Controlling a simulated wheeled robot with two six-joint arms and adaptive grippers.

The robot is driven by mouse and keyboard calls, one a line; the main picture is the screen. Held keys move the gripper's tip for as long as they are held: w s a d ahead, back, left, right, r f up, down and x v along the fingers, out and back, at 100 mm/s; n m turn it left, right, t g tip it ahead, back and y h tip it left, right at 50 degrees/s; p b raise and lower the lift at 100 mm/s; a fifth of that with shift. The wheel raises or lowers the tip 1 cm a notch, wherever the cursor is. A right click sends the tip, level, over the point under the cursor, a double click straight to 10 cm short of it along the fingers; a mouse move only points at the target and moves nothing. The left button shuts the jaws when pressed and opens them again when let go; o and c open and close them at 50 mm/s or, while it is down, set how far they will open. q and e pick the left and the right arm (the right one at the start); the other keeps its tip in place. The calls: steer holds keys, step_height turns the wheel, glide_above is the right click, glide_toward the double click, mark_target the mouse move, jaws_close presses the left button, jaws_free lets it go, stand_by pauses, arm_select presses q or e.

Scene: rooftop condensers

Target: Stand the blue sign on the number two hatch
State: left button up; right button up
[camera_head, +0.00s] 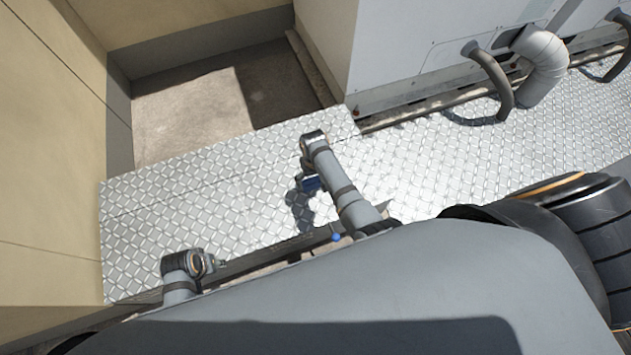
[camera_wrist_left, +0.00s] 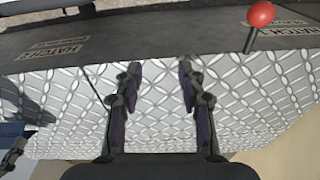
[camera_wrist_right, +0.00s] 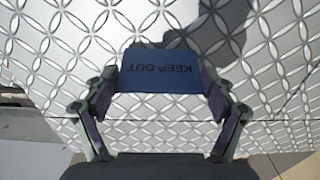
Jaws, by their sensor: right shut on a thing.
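The blue sign (camera_wrist_right: 160,72) reads KEEP OUT, upside down in the right wrist view. My right gripper (camera_wrist_right: 160,85) is shut on it, a finger at each side edge. In the head view the sign (camera_head: 310,183) hangs below the right wrist, over the patterned metal plates (camera_head: 240,170), with a shadow beside it. My left gripper (camera_wrist_left: 159,75) is open and empty above the plates, near the dark beam. The beam carries two HATCH labels, one at left (camera_wrist_left: 62,47) and one at right (camera_wrist_left: 290,30); their numbers are hard to read.
A red ball on a thin stem (camera_wrist_left: 260,14) stands by the right label. A small blue ball (camera_head: 337,237) is near the beam. Grey condenser cabinets (camera_head: 430,50) with pipes (camera_head: 540,65) stand behind, and a beige wall (camera_head: 50,150) at left. The plates between are clear.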

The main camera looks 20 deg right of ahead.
arm_select(q)
steer(key=shift+w+d+r+b, duration=0.1)
steer(key=shift+d+r+b, duration=0.15)
steer(key=shift+r, duration=0.75)
steer(key=shift+d+r+b, duration=0.1)
steer(key=shift+d+r, duration=0.1)
steer(key=shift+r, duration=0.75)
arm_select(e)
steer(key=shift+f, duration=0.5)
steer(key=shift+f, duration=0.15)
steer(key=o, duration=1)
arm_select(q)
steer(key=shift+r, duration=0.15)
